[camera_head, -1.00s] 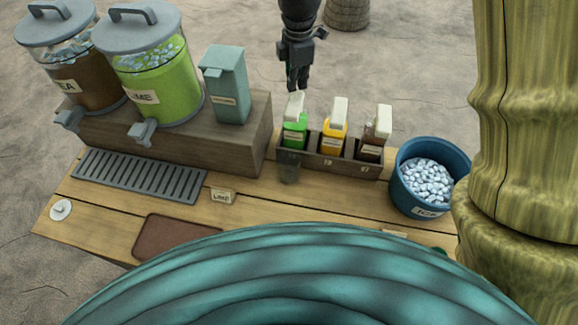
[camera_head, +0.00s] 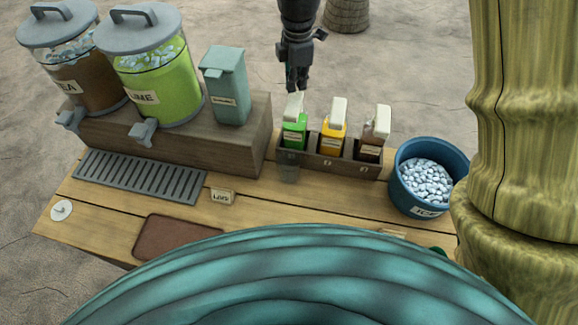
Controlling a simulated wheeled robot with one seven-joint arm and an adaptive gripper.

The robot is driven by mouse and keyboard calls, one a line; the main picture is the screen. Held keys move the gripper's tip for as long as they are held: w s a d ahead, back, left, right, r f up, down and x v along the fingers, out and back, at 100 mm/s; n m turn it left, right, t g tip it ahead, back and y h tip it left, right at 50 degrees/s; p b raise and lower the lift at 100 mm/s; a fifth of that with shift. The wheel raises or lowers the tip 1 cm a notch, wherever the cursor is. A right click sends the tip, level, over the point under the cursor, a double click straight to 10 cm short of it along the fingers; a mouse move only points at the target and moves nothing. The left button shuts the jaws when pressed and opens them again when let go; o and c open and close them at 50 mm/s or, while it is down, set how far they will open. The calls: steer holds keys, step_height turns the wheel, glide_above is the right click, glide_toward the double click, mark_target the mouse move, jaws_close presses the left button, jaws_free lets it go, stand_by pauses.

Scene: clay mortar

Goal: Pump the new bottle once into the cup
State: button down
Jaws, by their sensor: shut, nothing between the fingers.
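Three pump bottles with whitish tops stand in a dark rack (camera_head: 331,160): a green bottle (camera_head: 294,131) at the left, a yellow bottle (camera_head: 333,135) in the middle and a brown bottle (camera_head: 371,146) at the right. I cannot tell which one is the new bottle. A clear cup (camera_head: 289,169) stands in front of the rack, below the green bottle. My gripper (camera_head: 296,88) is shut and empty, pointing down just above the green bottle's pump top. Whether it touches the top is hard to tell.
Dispensers of tea (camera_head: 82,75) and lime (camera_head: 157,85) and a teal box (camera_head: 226,88) stand on a wooden riser at left. A blue ice bucket (camera_head: 405,190) is right of the rack. A small label (camera_head: 221,196) and a brown mat (camera_head: 178,238) lie in front.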

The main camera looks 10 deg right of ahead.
mark_target(296, 95)
steer(key=shift+f, duration=0.35)
stand_by(0.3)
steer(key=shift+f, duration=0.35)
steer(key=shift+f+b, duration=0.35)
steer(key=shift+f, duration=0.3)
steer(key=shift+f+b, duration=0.3)
steer(key=shift+f, duration=0.25)
steer(key=shift+r+p, duration=1.65)
steer(key=shift+r, duration=0.3)
steer(key=shift+r, duration=0.1)
steer(key=shift+r+p, duration=2.45)
steer(key=shift+r, duration=0.45)
